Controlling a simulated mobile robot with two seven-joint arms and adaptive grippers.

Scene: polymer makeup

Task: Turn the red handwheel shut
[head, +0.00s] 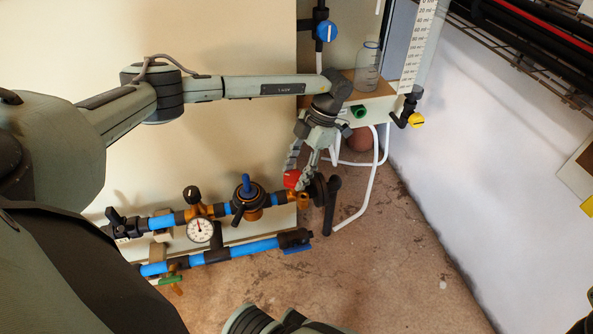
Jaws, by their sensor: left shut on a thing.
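The red handwheel (291,179) sits at the right end of the upper blue pipe line, low in the middle of the head view. My left gripper (299,180) reaches down to it from above, with its fingers on either side of the wheel. The gripper is shut on the handwheel, and its fingers hide part of the wheel. How far the wheel is turned cannot be told. My right gripper does not show.
A pressure gauge (200,230) and a blue-handled valve (246,192) stand left along the pipe. A black pipe (331,205) and white tubing (367,200) are close on the right. A glass bottle (367,68) stands above. The brown floor at lower right is clear.

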